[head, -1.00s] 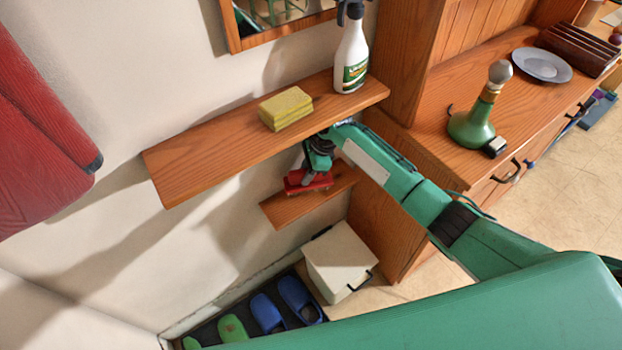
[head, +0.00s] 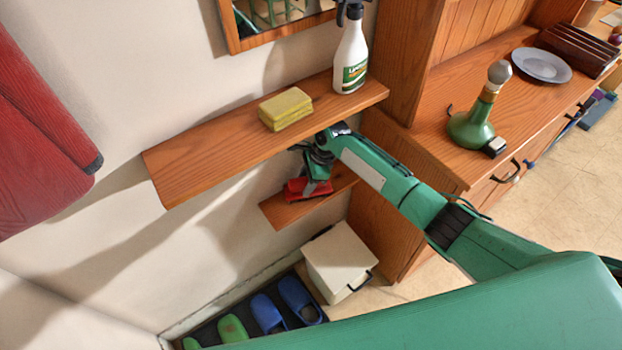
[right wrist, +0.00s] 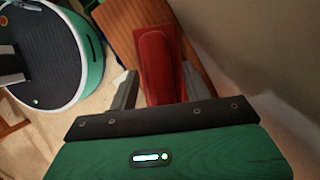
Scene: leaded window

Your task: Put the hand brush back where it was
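The red hand brush (head: 296,190) lies on the small lower wooden shelf (head: 283,212). It also shows in the right wrist view (right wrist: 157,62), with the shelf (right wrist: 124,28) behind it. My right gripper (head: 316,186) is at the brush, beneath the upper shelf. In the right wrist view its two fingers (right wrist: 158,88) stand on either side of the brush. A gap shows between the left finger and the brush, so the gripper looks open around it. The brush's underside is hidden. My left gripper is not in view.
The upper shelf (head: 215,165) is close above my right gripper and holds a yellow sponge stack (head: 286,108) and a spray bottle (head: 351,55). A wooden cabinet (head: 375,190) stands close on the right. A white box (head: 338,262) and slippers (head: 268,312) are below.

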